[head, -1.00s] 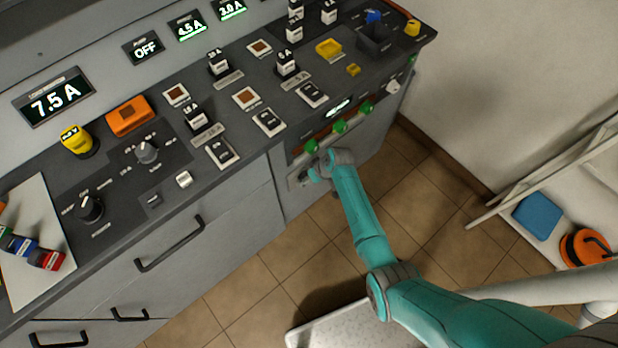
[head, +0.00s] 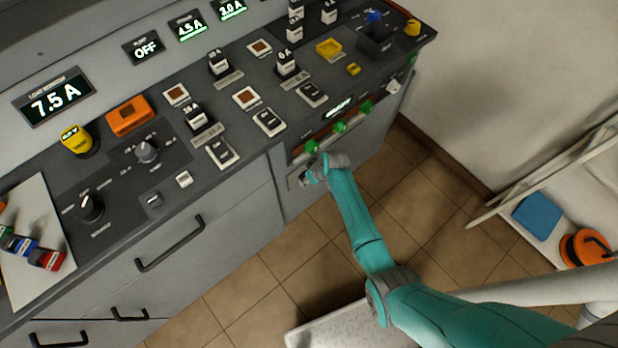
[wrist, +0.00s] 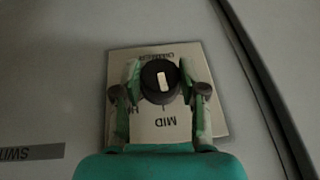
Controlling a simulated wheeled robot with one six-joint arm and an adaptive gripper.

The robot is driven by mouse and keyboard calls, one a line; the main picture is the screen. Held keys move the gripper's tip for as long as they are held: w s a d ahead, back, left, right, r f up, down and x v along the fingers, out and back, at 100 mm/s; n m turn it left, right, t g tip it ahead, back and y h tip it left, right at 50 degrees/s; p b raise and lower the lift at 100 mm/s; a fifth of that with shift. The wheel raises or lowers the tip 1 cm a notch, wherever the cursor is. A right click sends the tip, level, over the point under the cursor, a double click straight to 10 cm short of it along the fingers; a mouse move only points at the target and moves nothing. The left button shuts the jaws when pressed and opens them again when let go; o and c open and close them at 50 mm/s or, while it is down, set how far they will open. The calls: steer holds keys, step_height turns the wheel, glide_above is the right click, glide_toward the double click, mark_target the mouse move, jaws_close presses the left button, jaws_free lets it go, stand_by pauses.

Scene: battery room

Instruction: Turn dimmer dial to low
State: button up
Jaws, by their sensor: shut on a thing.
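The dimmer dial is a round black knob (wrist: 160,80) with a white pointer bar, in the middle of the wrist view. It sits on a pale label plate (wrist: 160,128) on a grey panel. The plate reads MID below the knob and a partly covered H-word on the left; the other lettering is hard to read. The white bar runs nearly straight up and down. My gripper (wrist: 160,88) has its green fingers on both sides of the knob and is shut on it. In the head view my gripper (head: 308,178) is at the cabinet front, and the knob is hidden there.
Several green knobs (head: 340,127) stand on the cabinet's upper front, just above my gripper. The grey console top (head: 110,180) carries switches, dials and displays. Open tiled floor (head: 265,265) lies in front. A shelf with a blue box (head: 537,217) stands right.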

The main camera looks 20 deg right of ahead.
steer(key=t+h, duration=0.1)
steer(key=h, duration=0.2)
steer(key=n+t+h, duration=0.1)
steer(key=h, duration=0.2)
steer(key=a+n+t+h, duration=0.1)
steer(key=h, duration=0.2)
steer(key=shift+s+f+t+h, duration=0.15)
steer(key=shift+f+t+h, duration=0.05)
steer(key=shift+t+h, duration=0.1)
stand_by(0.6)
steer(key=o, duration=1.1)
steer(key=shift+o, duration=0.2)
steer(key=shift+s+a, duration=0.1)
steer(key=v, duration=1.2)
steer(key=shift+f, duration=0.15)
